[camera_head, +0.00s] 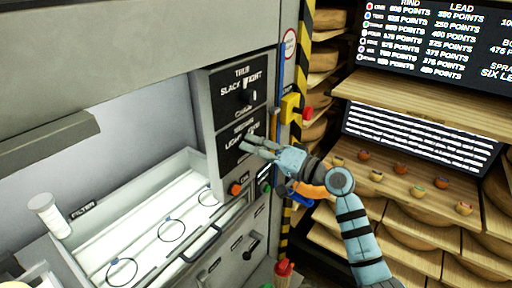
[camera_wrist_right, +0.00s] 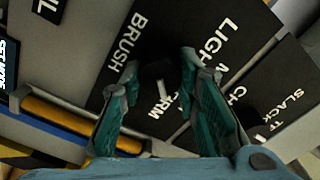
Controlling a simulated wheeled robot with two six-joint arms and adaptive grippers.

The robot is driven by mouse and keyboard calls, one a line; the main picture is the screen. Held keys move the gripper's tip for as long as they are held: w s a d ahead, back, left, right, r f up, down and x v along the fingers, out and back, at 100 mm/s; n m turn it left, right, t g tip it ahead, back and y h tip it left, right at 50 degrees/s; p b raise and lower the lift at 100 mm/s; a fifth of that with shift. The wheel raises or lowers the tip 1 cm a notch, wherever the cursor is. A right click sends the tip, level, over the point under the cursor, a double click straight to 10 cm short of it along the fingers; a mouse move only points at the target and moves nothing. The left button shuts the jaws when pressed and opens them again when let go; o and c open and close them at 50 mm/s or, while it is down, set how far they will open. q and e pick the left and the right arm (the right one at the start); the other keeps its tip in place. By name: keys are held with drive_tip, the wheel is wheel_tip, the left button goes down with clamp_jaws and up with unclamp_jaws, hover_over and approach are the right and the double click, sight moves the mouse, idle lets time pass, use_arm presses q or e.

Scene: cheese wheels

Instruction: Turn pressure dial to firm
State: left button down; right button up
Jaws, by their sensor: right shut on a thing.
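The lower black dial plate (camera_head: 226,160) on the grey machine carries white lettering, with LIGHT readable. In the right wrist view the same plate (camera_wrist_right: 125,95) reads BRUSH, LIGHT and FIRM. A dark dial knob (camera_wrist_right: 157,71) with a white pointer mark sits on it. The pointer end lies close beside the FIRM lettering. My right gripper (camera_head: 252,147) reaches in from the right and is shut on this knob. Its teal fingers (camera_wrist_right: 160,66) stand on either side of the knob. The knob is hidden by the fingers in the head view. My left gripper is not in view.
Just above is a second dial (camera_head: 246,97) marked SLACK and TIGHT. An orange button (camera_head: 235,188) sits below the plate. A yellow box with a red button (camera_head: 307,112) is at the right. A striped post (camera_head: 292,60) and cheese shelves (camera_head: 425,235) stand beyond.

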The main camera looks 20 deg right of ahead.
drive_tip(key=o, duration=1)
drive_tip(key=shift+r, duration=0.1)
drive_tip(key=shift+o, duration=0.8)
drive_tip(key=shift+w+d, duration=0.1)
drive_tip(key=shift+w, duration=0.05)
drive_tip(key=shift+s, duration=0.2)
drive_tip(key=v, duration=1.2)
drive_tip(key=shift+w, duration=0.15)
